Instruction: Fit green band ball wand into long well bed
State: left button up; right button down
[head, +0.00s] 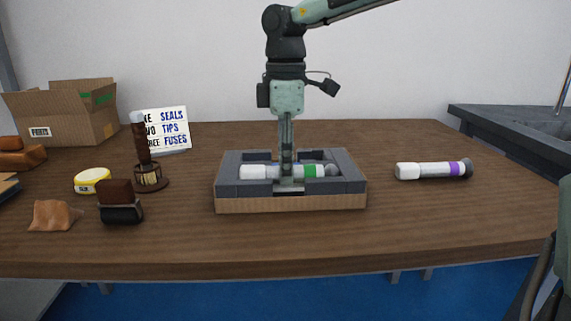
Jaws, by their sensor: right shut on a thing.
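The green band ball wand (312,171) lies level, with a white end at left, a green band right of the middle and a grey ball end at right. It is inside the outline of the long well bed (290,204), a grey block tray on a wooden base. I cannot tell whether it rests fully on the well floor. My right gripper (288,178) points straight down over the bed and is shut on the wand's middle, hiding that part. My left gripper is not in view.
A purple-banded wand (433,170) lies right of the bed. At left are a cardboard box (65,112), a sign (167,130), a brown stand (149,176), a yellow tin (92,180), a brush (119,203) and a crumpled lump (53,215). The table (400,225) is clear in front.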

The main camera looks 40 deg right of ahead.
jog(key=c, duration=1.2)
grip_release()
jog(key=shift+o, duration=0.2)
jog(key=shift+r, duration=0.15)
jog(key=shift+r+p, duration=2.25)
jog(key=shift+r, duration=1.65)
